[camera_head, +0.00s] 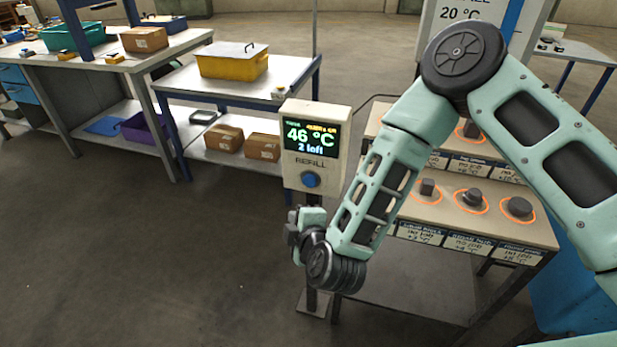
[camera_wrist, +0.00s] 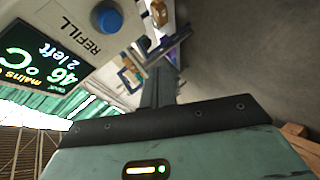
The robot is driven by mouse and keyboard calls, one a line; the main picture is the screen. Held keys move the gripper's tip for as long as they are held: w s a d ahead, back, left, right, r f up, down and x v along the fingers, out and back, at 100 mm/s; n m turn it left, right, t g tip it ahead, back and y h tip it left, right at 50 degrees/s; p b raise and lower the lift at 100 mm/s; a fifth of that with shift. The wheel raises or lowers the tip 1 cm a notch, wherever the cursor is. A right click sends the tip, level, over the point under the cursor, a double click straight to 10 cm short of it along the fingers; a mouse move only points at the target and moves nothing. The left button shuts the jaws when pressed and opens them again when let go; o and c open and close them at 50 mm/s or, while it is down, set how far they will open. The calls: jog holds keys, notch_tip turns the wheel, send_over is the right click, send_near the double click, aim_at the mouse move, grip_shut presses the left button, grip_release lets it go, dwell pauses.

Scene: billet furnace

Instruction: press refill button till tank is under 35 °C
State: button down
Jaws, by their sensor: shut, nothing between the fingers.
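The refill panel (camera_head: 315,140) is a pale box on a post, with a screen (camera_head: 311,137) reading 46 °C and "2 left". Below the word REFILL is a round blue refill button (camera_head: 310,180). In the wrist view the button (camera_wrist: 107,18) is at the top left, beside the rotated screen (camera_wrist: 40,57). My gripper (camera_head: 296,222) is just below the button in the head view, apart from it as far as I can see. In the wrist view the shut gripper (camera_wrist: 158,82) extends up from the wrist, to the right of the button. The tank is not identifiable.
A bench (camera_head: 465,215) with dark metal pieces on orange-ringed spots stands right of the panel, behind my arm. A table (camera_head: 285,73) with a yellow bin (camera_head: 232,65) and boxes below stands behind. The floor at left front is clear.

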jog(key=shift+w, duration=0.1)
send_near(305, 185)
jog(key=shift+w+a+f+b, duration=0.1)
jog(key=shift+w+a+f, duration=0.35)
jog(key=shift+w, duration=0.2)
jog(key=shift+w+a+f+b, duration=0.1)
jog(key=shift+w+a+f, duration=0.35)
jog(key=shift+w, duration=0.15)
jog(key=shift+w+a+f+b, duration=0.1)
jog(key=shift+w+a+f, duration=0.4)
jog(key=shift+w, duration=0.15)
jog(key=shift+w+d, duration=0.1)
jog(key=shift+w, duration=0.05)
dwell(0.8)
jog(key=shift+w+d, duration=0.1)
jog(key=shift+w, duration=0.15)
jog(key=shift+w+d, duration=0.2)
jog(key=shift+w, duration=0.35)
dwell(1.0)
jog(key=shift+s, duration=0.1)
jog(key=shift+s+a, duration=0.3)
jog(key=shift+s, duration=0.55)
